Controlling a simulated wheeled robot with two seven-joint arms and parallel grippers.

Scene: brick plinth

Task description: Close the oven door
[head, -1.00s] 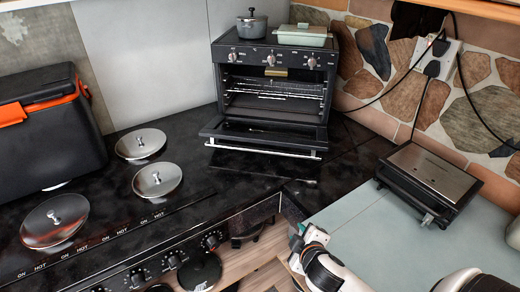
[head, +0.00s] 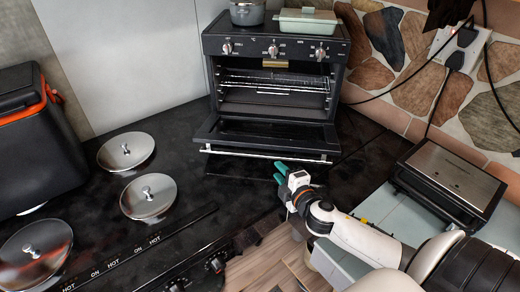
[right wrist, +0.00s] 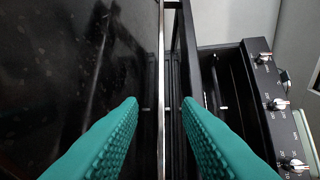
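The black toaster oven (head: 343,60) stands at the back of the dark counter. Its door (head: 260,133) is folded down open, sloping toward me, with a silver handle bar (head: 232,152) along its front edge. My right gripper (head: 279,172) has teal fingers and is just in front of the handle, right of its middle. In the right wrist view the two fingers (right wrist: 160,102) are apart, with the handle bar (right wrist: 161,60) running between their lines ahead; I cannot tell whether they touch it. My left gripper is not in view.
A pot (head: 247,12) and a lidded pale green dish (head: 308,22) sit on the oven. Round silver lids (head: 148,197) lie on the counter at left, beside a black and orange box (head: 30,140). A contact grill (head: 455,178) with cables stands at right.

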